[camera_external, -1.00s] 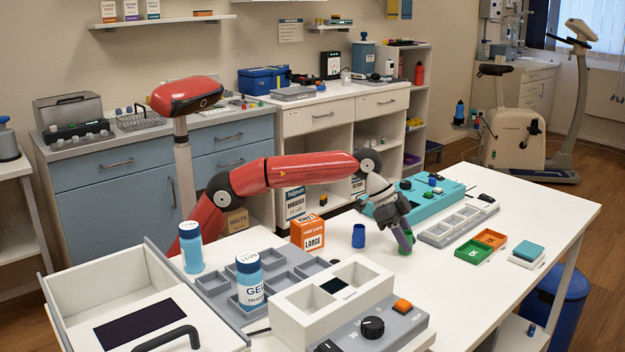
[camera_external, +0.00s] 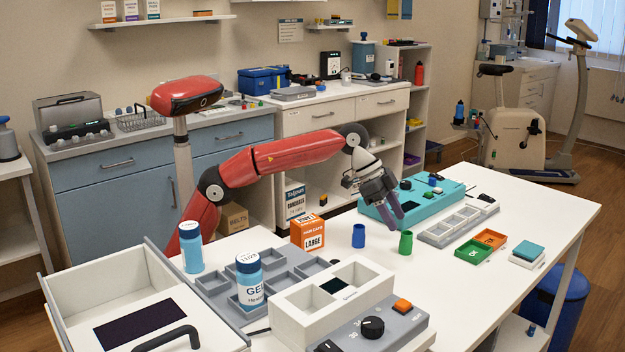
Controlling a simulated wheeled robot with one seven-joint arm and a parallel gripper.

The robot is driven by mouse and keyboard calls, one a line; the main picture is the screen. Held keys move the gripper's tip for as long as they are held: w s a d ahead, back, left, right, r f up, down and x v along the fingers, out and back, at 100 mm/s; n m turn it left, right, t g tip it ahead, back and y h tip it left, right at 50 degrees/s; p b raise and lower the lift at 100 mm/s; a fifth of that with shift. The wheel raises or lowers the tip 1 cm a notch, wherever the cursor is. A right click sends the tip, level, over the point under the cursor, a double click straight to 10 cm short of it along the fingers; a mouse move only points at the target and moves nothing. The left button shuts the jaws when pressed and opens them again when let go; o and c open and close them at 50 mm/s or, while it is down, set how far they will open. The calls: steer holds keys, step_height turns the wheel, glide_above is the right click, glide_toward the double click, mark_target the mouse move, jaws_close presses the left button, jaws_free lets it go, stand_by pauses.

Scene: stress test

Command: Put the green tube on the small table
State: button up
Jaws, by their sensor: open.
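The green tube (camera_external: 406,242) stands upright on the white table (camera_external: 500,290), right of a blue tube (camera_external: 359,236). My gripper (camera_external: 397,218) is open and empty, a little above and left of the green tube, apart from it as far as this view shows. Its fingers point down and to the right. Which surface is the small table, I cannot tell.
An orange box (camera_external: 307,232) stands left of the blue tube. A teal panel (camera_external: 375,211) is behind my gripper. A grey tray (camera_external: 460,222) and green and orange bins (camera_external: 473,252) stand to the right. The table's front right is clear.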

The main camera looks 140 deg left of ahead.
steer(key=shift+o, duration=0.4)
steer(key=shift+s+d+r, duration=0.15)
steer(key=shift+s+r, duration=0.15)
steer(key=shift+r, duration=0.15)
